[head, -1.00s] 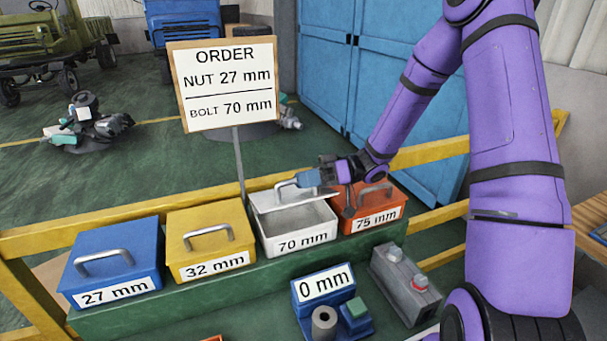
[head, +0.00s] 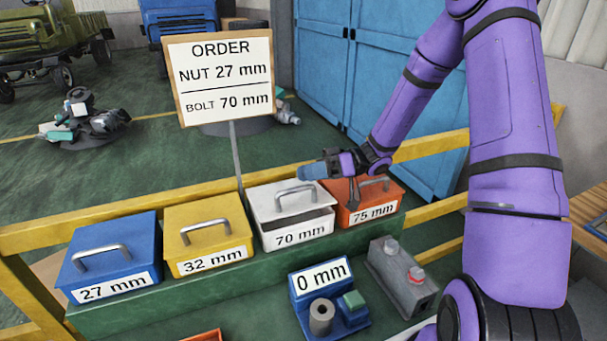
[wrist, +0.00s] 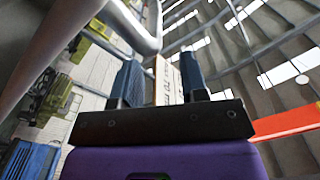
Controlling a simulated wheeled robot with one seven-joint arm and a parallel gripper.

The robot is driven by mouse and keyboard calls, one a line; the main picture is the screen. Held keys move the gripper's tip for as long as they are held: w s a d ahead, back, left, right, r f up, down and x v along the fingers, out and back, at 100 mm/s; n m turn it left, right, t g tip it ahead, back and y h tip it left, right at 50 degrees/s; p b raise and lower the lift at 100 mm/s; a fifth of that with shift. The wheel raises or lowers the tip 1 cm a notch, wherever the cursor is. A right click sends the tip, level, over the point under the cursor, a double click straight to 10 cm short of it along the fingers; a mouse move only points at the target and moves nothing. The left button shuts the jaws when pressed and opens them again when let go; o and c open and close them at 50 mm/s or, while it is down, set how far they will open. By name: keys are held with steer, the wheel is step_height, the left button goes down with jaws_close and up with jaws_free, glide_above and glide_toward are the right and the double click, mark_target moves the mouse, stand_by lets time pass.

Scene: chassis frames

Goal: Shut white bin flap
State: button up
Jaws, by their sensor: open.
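The white bin (head: 268,239), labelled 70 mm, stands between the yellow and orange bins. Its white flap (head: 270,199) with a grey handle (head: 296,192) is lowered most of the way. A narrow dark gap shows between the flap's front edge and the front wall. My gripper (head: 312,171) is just above and behind the flap, pointing left, with nothing seen between its fingers. In the wrist view its two blue fingers (wrist: 161,80) are apart. A curved grey bar (wrist: 146,35) passes close to the camera there; I cannot tell surely whether it is the flap's handle.
The orange 75 mm bin (head: 388,205) is right of the white bin, under my wrist; its lid also shows in the wrist view (wrist: 285,122). The yellow bin (head: 205,215) and blue bin (head: 100,257) are left. The order sign (head: 225,78) stands behind. A yellow rail (head: 425,152) runs behind the bins.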

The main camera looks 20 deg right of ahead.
steer(key=d, duration=0.9)
steer(key=shift+s+a+r+g, duration=0.25)
steer(key=shift+s+r+g, duration=0.05)
steer(key=s+a+r+m+g+h, duration=0.2)
steer(key=s+a+r+m+h, duration=0.3)
steer(key=s+r+h, duration=0.5)
steer(key=s+d+r+m+t+h, duration=0.1)
steer(key=s+r+m+t+h, duration=0.5)
steer(key=s, duration=0.8)
steer(key=shift+d+r+t+h, duration=0.35)
steer(key=shift+r+t+h, duration=0.6)
steer(key=shift+r, duration=0.6)
